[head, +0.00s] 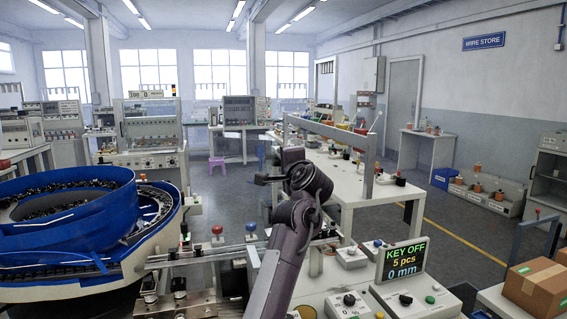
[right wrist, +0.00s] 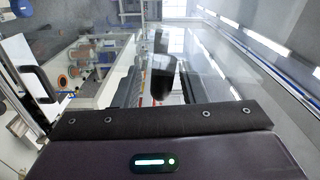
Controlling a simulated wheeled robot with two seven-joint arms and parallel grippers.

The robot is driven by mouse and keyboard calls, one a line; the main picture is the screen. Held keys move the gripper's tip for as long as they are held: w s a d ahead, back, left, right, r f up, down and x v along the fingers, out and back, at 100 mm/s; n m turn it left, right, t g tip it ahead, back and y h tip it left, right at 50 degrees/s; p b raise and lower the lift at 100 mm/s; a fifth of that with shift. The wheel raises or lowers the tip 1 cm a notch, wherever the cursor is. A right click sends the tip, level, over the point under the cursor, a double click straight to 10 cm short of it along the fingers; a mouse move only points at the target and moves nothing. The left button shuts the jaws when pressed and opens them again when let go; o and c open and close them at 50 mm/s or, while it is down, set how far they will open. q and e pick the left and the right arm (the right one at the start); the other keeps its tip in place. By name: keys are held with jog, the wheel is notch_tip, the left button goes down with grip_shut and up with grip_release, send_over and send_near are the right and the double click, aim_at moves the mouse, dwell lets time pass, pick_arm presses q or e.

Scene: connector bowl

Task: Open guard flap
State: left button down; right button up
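My right arm reaches up through the middle of the head view, and its gripper (head: 264,180) points left above the floor gap beside the white bench. In the right wrist view the two dark fingers of the right gripper (right wrist: 161,84) stand apart. A dark rounded knob or handle (right wrist: 161,76) shows between them; I cannot tell whether they touch it. A clear, see-through panel (right wrist: 225,78), possibly the guard flap, spreads behind the fingers. I cannot pick out the flap in the head view, nor tell how far it stands open. My left gripper is not in view.
A blue bowl feeder (head: 65,230) fills the left side. The white bench (head: 390,197) with a grey frame lies beyond my arm.

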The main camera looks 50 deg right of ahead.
jog(key=b+v, duration=0.1)
jog(key=v, duration=0.6)
jog(key=shift+b, duration=0.3)
jog(key=shift+s+f, duration=0.1)
jog(key=shift+s, duration=0.05)
jog(key=shift+a, duration=0.1)
